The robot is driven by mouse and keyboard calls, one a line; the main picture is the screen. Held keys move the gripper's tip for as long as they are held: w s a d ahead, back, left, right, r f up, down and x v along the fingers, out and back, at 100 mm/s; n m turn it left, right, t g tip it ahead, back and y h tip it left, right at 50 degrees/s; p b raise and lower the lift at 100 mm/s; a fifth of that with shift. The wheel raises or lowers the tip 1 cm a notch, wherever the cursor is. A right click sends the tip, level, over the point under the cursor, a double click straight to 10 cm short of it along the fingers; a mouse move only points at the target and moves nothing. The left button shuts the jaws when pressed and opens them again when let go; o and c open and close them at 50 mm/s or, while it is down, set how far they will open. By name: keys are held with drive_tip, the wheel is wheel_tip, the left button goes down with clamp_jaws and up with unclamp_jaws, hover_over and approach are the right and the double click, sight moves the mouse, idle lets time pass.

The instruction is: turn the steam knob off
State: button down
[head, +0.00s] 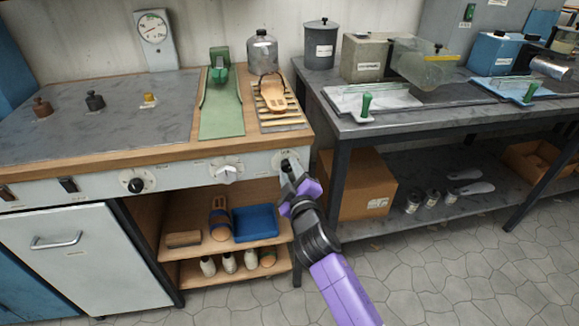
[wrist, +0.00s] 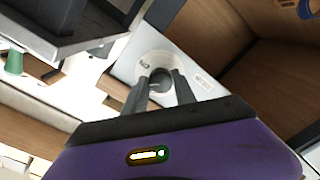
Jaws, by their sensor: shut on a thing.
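A dark round knob (wrist: 160,79) on a pale round dial sits on the light front panel of the workbench. My gripper (wrist: 159,88) is shut on this knob, one dark finger on each side. In the head view my gripper (head: 289,173) reaches the right end of the front panel (head: 255,168) and mostly covers the knob. Small lettering shows beside the dial in the wrist view, but I cannot read the knob's setting. Above it on the bench are a slatted rack (head: 282,121) with a sandal sole (head: 273,96) and a metal steam vessel (head: 262,52).
A white knob (head: 227,173) and a black knob (head: 135,183) are farther left on the panel. An open shelf (head: 208,245) holds shoe parts below. A cardboard box (head: 365,186) stands under the dark table (head: 420,122) at right. The floor in front is clear.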

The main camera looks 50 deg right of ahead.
drive_tip(key=n+p, duration=0.2)
drive_tip(key=n, duration=0.3)
drive_tip(key=shift+a+r, duration=0.1)
drive_tip(key=shift+r, duration=0.05)
drive_tip(key=shift+n+p, duration=0.9)
drive_tip(key=shift+n, duration=1.3)
drive_tip(key=c, duration=1)
unclamp_jaws()
drive_tip(key=v, duration=0.7)
drive_tip(key=shift+s+a+b, duration=0.25)
drive_tip(key=shift+a+b, duration=0.05)
drive_tip(key=shift+b, duration=0.1)
